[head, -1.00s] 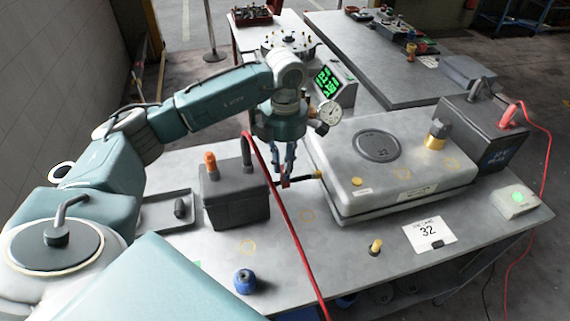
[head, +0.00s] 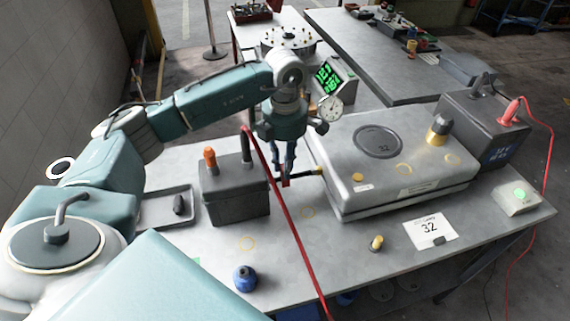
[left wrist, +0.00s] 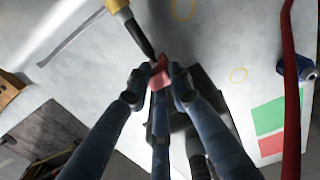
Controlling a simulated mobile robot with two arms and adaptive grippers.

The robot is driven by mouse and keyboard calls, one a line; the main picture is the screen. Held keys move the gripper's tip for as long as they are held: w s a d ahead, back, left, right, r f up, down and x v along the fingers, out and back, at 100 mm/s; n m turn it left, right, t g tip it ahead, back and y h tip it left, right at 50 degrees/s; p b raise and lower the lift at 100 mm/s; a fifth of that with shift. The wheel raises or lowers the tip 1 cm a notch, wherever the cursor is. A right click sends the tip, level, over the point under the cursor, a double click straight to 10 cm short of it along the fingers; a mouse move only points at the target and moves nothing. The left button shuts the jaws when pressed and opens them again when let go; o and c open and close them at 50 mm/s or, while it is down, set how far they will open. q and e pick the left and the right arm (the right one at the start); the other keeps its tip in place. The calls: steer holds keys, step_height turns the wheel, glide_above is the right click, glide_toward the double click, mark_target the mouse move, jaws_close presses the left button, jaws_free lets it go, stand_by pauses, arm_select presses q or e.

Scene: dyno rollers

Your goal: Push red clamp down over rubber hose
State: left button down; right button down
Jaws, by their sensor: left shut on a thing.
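The red clamp (head: 286,183) is a small red piece at the tips of my left gripper (head: 284,172), low over the table. In the left wrist view the red clamp (left wrist: 159,73) sits between the fingertips of my left gripper (left wrist: 156,84), which is shut on it. The black rubber hose (left wrist: 138,36) runs from a yellow fitting (left wrist: 118,6) to the clamp. In the head view the hose (head: 303,175) is short and points left from the grey housing. I cannot tell whether the clamp is around the hose end or only against it. My right gripper is not in view.
The grey housing (head: 350,205) stands right of my gripper. A dark box (head: 238,206) with terminals stands to the left. A red cable (head: 291,236) runs close by my gripper to the front edge. A blue-capped thing (head: 245,279) and a yellow knob (head: 376,243) stand at the front.

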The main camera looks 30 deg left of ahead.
arm_select(q)
steer(key=shift+f, duration=0.15)
steer(key=c, duration=1.5)
jaws_free()
step_height(320, 180, up, 12)
